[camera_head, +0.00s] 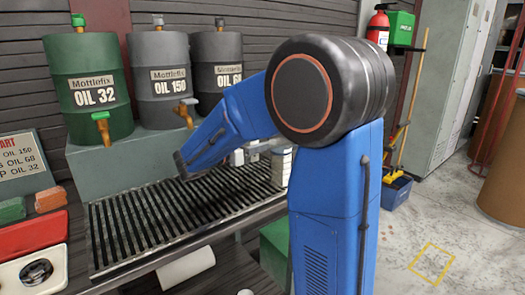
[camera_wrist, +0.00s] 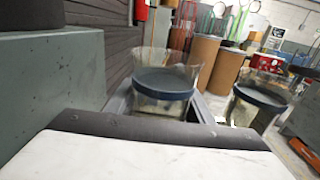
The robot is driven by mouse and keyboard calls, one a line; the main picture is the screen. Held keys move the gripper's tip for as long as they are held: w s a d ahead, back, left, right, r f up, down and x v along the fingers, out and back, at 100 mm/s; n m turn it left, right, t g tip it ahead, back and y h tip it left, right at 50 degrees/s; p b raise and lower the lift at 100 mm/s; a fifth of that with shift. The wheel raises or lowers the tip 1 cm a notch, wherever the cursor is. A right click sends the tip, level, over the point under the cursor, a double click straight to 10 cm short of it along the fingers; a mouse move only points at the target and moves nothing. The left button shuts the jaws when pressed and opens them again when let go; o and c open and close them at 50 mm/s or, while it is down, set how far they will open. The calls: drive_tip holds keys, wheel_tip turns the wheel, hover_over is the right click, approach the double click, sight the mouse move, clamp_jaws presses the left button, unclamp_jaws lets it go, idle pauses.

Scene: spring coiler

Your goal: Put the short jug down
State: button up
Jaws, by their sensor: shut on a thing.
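The short jug (camera_wrist: 163,92), clear with a dark blue-grey band, is between the grey fingers of my gripper (camera_wrist: 163,106) in the wrist view. My gripper is shut on it, and the jug looks roughly upright. Its base is hidden behind the gripper body, so I cannot tell whether it touches the grate. A second clear jug (camera_wrist: 258,103) with a blue band stands to the right, apart from my gripper. In the head view my blue arm reaches over the slatted grate (camera_head: 150,222) and hides most of the gripper.
The left and middle of the grate are bare. A white roll (camera_head: 187,268) is below the front edge.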

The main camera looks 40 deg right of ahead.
drive_tip(key=shift+w+d, duration=0.4)
drive_tip(key=shift+d, duration=0.35)
drive_tip(key=shift+f, duration=1.75)
drive_tip(key=shift+f, duration=0.15)
drive_tip(key=o, duration=1.2)
drive_tip(key=shift+a, duration=0.1)
drive_tip(key=shift+o, duration=0.2)
drive_tip(key=shift+r, duration=0.2)
drive_tip(key=a, duration=0.8)
drive_tip(key=s+a, duration=0.1)
drive_tip(key=a, duration=0.3)
